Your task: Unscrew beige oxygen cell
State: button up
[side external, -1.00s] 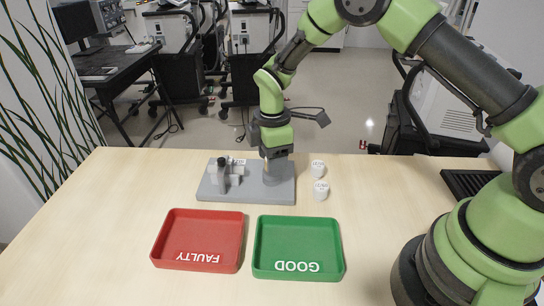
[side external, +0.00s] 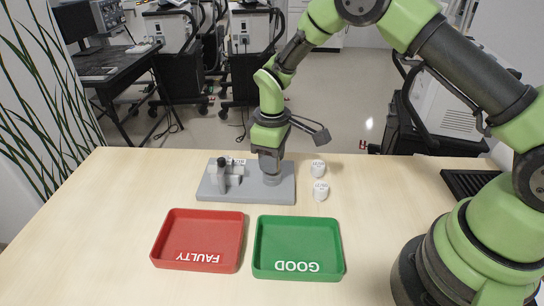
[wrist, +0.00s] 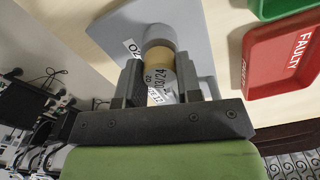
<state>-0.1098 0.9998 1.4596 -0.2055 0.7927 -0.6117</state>
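The beige oxygen cell (wrist: 155,62) stands in a grey round socket (wrist: 158,36) on the grey base plate (side external: 240,192). In the wrist view its beige band and a white label with "O2" and "03/24" show between my fingers. My gripper (wrist: 158,85) points down over the socket, with one finger on each side of the cell and no clear gap, so it looks shut on it. In the side view my gripper (side external: 270,163) hides the cell, and only the socket shows below.
A grey and white fitting with a dark knob (side external: 224,172) stands on the plate's left part. Two white cells (side external: 318,167) (side external: 320,191) stand to its right. A red FAULTY tray (side external: 199,262) and a green GOOD tray (side external: 298,272) lie in front, both empty.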

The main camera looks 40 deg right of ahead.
jog(key=n, duration=0.5)
jog(key=shift+n, duration=0.6)
jog(key=n, duration=0.6)
jog(key=shift+n, duration=0.8)
jog(key=n, duration=0.4)
